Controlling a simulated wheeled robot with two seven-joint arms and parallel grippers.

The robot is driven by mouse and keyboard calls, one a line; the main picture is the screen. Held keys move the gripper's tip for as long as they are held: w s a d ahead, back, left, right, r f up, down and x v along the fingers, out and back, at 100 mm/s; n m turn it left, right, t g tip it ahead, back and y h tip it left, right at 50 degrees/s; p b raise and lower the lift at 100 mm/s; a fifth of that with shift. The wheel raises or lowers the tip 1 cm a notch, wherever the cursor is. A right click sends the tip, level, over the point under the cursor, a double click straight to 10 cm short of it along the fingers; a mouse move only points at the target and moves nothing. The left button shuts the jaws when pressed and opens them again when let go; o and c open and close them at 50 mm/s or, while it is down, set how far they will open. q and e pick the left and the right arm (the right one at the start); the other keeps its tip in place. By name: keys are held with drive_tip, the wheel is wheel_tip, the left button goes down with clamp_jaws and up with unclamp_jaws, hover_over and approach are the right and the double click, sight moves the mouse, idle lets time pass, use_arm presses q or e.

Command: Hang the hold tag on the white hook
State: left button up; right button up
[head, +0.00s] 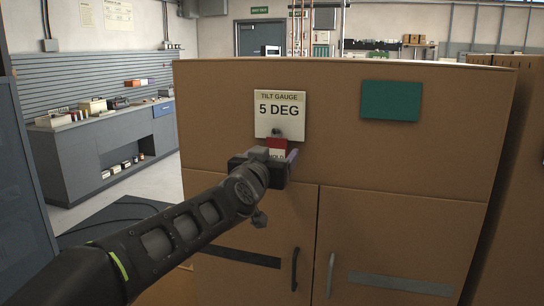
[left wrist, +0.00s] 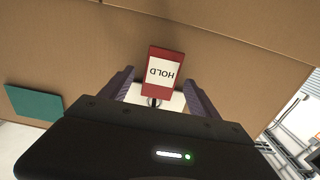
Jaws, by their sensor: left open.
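The hold tag (head: 277,146), red with a white HOLD label, is against the brown cabinet front just below the tilt gauge sign (head: 280,108). It also shows upside down in the left wrist view (left wrist: 165,70). A small hook (head: 277,131) shows at the tag's upper end and looks greyish here; I cannot tell for sure if the tag's hole is over it. My left gripper (head: 271,160) is open, with its fingers on either side of the tag and gaps beside it in the left wrist view. My right gripper is not in view.
The brown cabinet (head: 400,160) fills the middle, with a green plate (head: 391,100) at upper right and two door handles (head: 295,268) below. A grey workbench (head: 110,140) with small items stands at the left. Open floor lies between bench and cabinet.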

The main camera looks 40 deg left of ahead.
use_arm(q)
drive_tip(key=c, duration=1.4)
drive_tip(key=shift+s+r, duration=0.1)
drive_tip(key=shift+r, duration=0.1)
drive_tip(key=shift+s, duration=0.15)
drive_tip(key=shift+s+d, duration=0.3)
drive_tip(key=shift+s, duration=0.3)
drive_tip(key=shift+r+p, duration=0.2)
drive_tip(key=shift+p, duration=0.2)
